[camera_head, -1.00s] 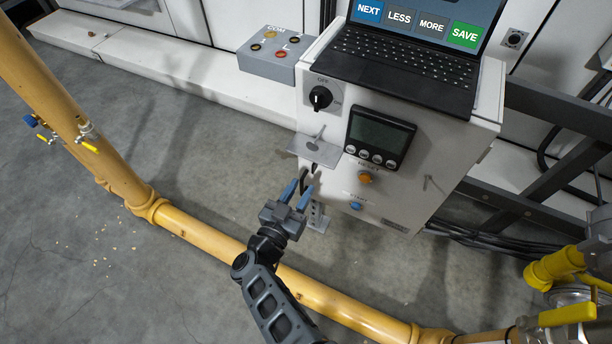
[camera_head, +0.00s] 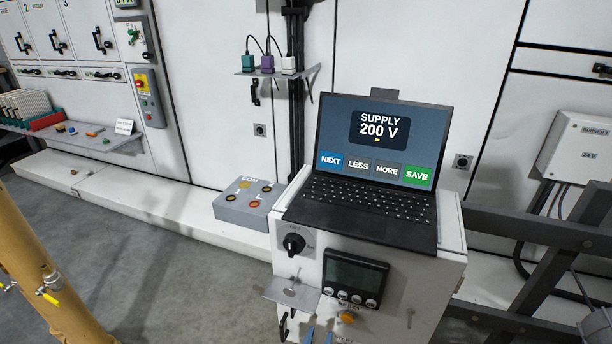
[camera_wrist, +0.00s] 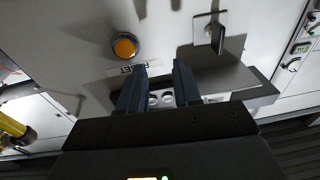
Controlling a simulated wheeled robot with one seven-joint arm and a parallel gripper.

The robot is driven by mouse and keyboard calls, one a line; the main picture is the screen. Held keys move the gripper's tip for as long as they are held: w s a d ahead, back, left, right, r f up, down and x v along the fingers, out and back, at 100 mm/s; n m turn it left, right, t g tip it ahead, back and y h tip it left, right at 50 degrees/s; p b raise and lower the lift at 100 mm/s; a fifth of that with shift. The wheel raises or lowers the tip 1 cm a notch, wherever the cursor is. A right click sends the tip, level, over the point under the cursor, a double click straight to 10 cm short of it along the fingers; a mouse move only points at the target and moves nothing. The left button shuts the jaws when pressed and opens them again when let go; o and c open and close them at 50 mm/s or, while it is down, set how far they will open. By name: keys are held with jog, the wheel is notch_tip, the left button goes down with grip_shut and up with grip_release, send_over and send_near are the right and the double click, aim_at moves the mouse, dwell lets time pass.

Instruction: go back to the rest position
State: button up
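My gripper (camera_wrist: 158,84) shows in the wrist view with its two dark fingers apart and nothing between them. It faces the front of the white cabinet, near an orange button (camera_wrist: 124,46) with a RESET label. In the head view only the blue fingertips of my gripper (camera_head: 319,336) show, at the bottom edge, below the small grey shelf (camera_head: 278,293). The rest of my arm is out of that view. I cannot tell whether the fingers touch the cabinet.
The white cabinet (camera_head: 400,310) carries a laptop (camera_head: 375,160) reading SUPPLY 200 V, a black knob (camera_head: 293,243) and a display (camera_head: 353,277). A grey terminal box (camera_head: 249,203) sits left of it. Dark rails (camera_head: 540,235) stand right. A yellow pipe (camera_head: 45,270) rises at left.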

jog(key=s+d+r+n+t+y+p, duration=0.1)
jog(key=s+d+r, duration=0.15)
jog(key=d, duration=0.45)
jog(key=s+d+r+n+t+y+p, duration=0.1)
jog(key=s+d+y, duration=0.1)
jog(key=s+d, duration=0.35)
jog(key=s+d+r+n+g+y+p, duration=0.1)
jog(key=s+d+r+n+y+p, duration=0.15)
jog(key=s+d+r, duration=0.5)
jog(key=s+r+m+g+p, duration=0.1)
jog(key=s+r+g+p, duration=0.3)
jog(key=s+r, duration=1.8)
jog(key=shift+s+a+r, duration=0.3)
jog(key=shift+s+a, duration=0.1)
jog(key=shift+s, duration=0.6)
